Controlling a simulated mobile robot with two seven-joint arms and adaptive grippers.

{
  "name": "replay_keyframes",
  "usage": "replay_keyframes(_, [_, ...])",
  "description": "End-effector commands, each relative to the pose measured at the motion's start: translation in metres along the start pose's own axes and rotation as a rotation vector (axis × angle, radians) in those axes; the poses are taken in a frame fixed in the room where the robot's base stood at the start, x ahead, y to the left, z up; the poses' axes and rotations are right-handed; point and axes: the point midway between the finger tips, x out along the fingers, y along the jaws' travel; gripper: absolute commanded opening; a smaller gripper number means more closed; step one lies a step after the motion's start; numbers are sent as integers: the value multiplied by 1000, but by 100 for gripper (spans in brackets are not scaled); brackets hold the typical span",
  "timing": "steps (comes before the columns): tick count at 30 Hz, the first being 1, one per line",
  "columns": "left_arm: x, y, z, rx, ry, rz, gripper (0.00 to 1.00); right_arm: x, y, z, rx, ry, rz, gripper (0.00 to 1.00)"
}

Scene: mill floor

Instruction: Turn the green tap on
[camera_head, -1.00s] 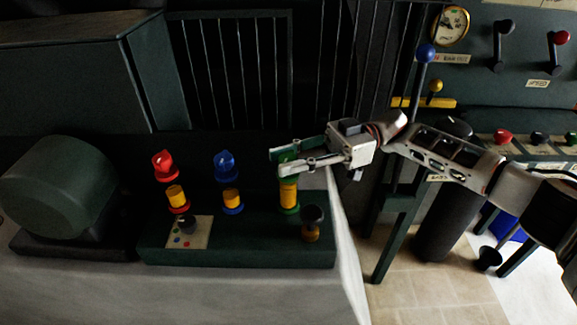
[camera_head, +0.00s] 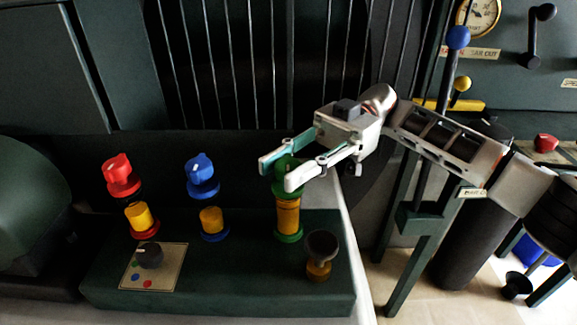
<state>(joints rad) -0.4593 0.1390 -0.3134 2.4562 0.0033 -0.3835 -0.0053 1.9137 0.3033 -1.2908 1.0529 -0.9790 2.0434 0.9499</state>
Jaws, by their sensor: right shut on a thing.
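The green tap (camera_head: 288,163) tops a yellow post with a green base ring (camera_head: 288,236) on the right part of the dark green panel box. My right gripper (camera_head: 280,175) comes in from the right and is shut on the green tap, one finger on each side of its knob. The fingers and hand hide part of the tap, so I cannot tell its turn angle. My left gripper is not in view.
A red tap (camera_head: 119,172) and a blue tap (camera_head: 201,172) stand to the left on the same panel box (camera_head: 220,286). A black knob (camera_head: 321,243) stands at front right, and a plate with a small dial (camera_head: 150,256) at front left. A blue-balled lever (camera_head: 458,38) rises at right.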

Motion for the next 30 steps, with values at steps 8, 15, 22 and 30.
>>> replay_keyframes(8, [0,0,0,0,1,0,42,1,0,1,0,-2,-2,3])
replay_keyframes(15, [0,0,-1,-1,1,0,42,1,0,0,0,-1,-2,42])
replay_keyframes(22, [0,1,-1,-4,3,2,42,0,0,0,0,0,-1,42])
replay_keyframes(30, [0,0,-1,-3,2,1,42,-28,1,0,3,-1,3,42])
